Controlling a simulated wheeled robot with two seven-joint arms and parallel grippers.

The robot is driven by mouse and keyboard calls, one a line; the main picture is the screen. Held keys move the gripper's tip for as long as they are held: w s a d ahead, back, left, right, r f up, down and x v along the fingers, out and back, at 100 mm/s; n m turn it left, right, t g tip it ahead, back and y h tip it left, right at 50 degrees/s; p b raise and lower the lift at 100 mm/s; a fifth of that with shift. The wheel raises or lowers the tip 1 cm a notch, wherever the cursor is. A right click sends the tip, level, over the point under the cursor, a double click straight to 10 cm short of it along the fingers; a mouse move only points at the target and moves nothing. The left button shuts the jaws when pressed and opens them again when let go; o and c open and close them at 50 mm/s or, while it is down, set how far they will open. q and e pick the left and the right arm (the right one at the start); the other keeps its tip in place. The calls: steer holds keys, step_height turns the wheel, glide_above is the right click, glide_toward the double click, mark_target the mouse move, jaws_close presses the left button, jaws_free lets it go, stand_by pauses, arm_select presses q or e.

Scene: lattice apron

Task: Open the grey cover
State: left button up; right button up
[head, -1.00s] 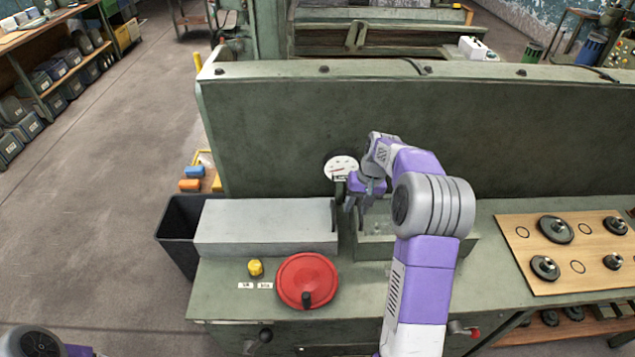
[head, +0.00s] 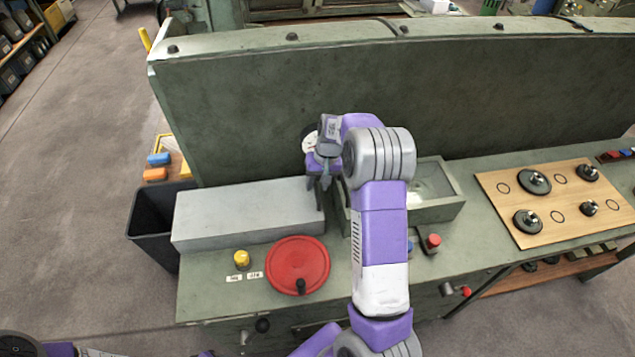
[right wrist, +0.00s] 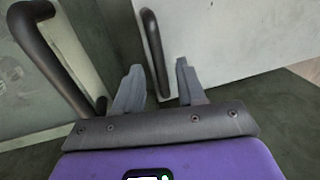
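The grey cover (head: 245,215) is a long pale grey box lying on the left of the green bench; it looks closed. Its dark bar handle (right wrist: 154,48) stands on its end face in the right wrist view. My right gripper (right wrist: 160,85) is open, its two grey fingers apart, with the lower part of the handle showing between them. I see no clear contact. In the head view my right gripper (head: 320,182) is at the cover's right end and mostly hides the handle. My left gripper is not in view; only parts of that arm show at the lower left.
A second dark handle (right wrist: 50,60) is close to my gripper's left in the wrist view. A red handwheel (head: 298,262) and yellow knob (head: 241,258) are in front of the cover. A green back panel (head: 400,100) rises behind. A black bin (head: 150,228) stands left.

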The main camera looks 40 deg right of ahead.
jaws_close()
steer(key=shift+r, duration=0.15)
